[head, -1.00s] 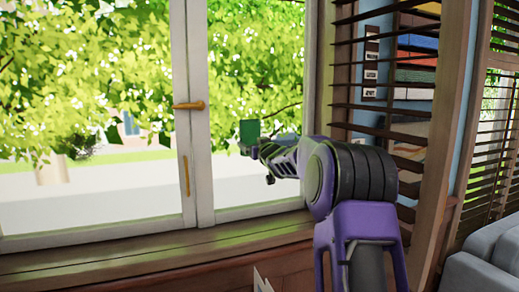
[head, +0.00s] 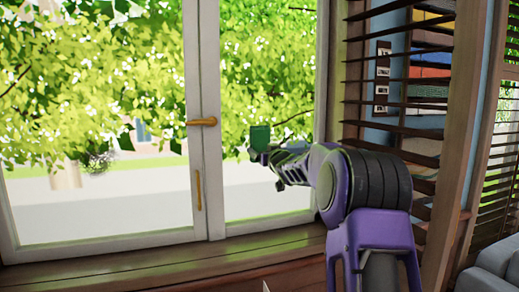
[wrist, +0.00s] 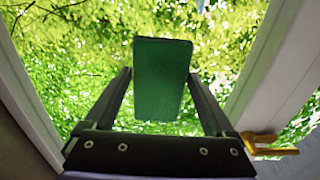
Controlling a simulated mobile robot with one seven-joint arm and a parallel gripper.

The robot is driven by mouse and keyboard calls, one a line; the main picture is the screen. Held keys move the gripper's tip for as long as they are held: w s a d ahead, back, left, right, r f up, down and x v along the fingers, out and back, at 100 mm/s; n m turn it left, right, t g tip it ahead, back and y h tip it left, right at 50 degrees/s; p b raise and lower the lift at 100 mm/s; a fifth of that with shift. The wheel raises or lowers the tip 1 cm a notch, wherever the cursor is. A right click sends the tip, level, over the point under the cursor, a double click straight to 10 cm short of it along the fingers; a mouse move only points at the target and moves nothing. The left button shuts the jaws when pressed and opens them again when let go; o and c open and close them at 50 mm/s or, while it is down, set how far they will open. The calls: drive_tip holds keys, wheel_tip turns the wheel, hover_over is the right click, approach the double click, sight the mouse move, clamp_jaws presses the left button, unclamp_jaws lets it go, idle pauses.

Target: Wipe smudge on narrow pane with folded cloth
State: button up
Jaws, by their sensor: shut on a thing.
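My gripper (head: 262,148) is shut on the folded cloth, a green block (head: 260,137), in front of the narrow right-hand pane (head: 265,60). The cloth stands up between the two fingers in the wrist view (wrist: 162,80), with the pane and leaves behind it. I cannot tell whether the cloth touches the glass. I cannot make out a smudge on the narrow pane against the bright leaves; the cloth hides part of it. A dark speckled patch (head: 97,162) shows through or on the wide left pane (head: 90,215); which, I cannot tell.
A brass handle (head: 201,122) sticks out from the white frame bar left of the narrow pane. A wooden sill (head: 150,262) runs below. Slatted wooden blinds (head: 395,108) stand right of the window, close to my arm. A grey sofa (head: 495,262) is at lower right.

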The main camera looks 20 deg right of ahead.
drive_tip(key=d, duration=0.6)
drive_tip(key=shift+d, duration=0.3)
drive_tip(key=shift+a+b, duration=2.45)
drive_tip(key=shift+a, duration=1.5)
